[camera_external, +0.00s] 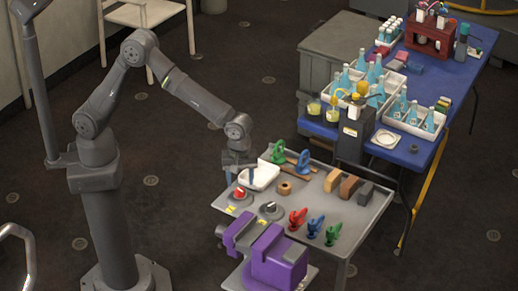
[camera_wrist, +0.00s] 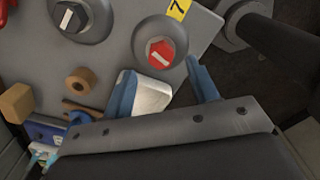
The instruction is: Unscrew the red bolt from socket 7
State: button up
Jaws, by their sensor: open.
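The red bolt (camera_wrist: 160,52) sits upright in a round grey socket (camera_wrist: 141,42); a white mark shows on its head. A yellow tag reading 7 (camera_wrist: 179,8) lies beside that socket. The bolt also shows near the left edge of the grey table in the external view (camera_external: 240,192). My gripper (camera_wrist: 160,68) is open and empty, with its blue-tipped fingers apart on either side of the bolt's line. In the external view my gripper (camera_external: 239,178) hangs pointing down just above the bolt. I cannot tell the exact height gap.
A wooden ring (camera_external: 285,188), wooden blocks (camera_external: 349,187), coloured clamps (camera_external: 315,226) and a purple vise (camera_external: 272,258) crowd the table. A blue table (camera_external: 420,150) with bottles stands behind.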

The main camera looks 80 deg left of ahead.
jog(key=m, duration=1)
jog(key=shift+m, duration=0.4)
jog(key=m, duration=1.1)
jog(key=shift+m, duration=0.3)
jog(key=m, duration=0.9)
jog(key=shift+m, duration=0.4)
jog(key=m, duration=0.9)
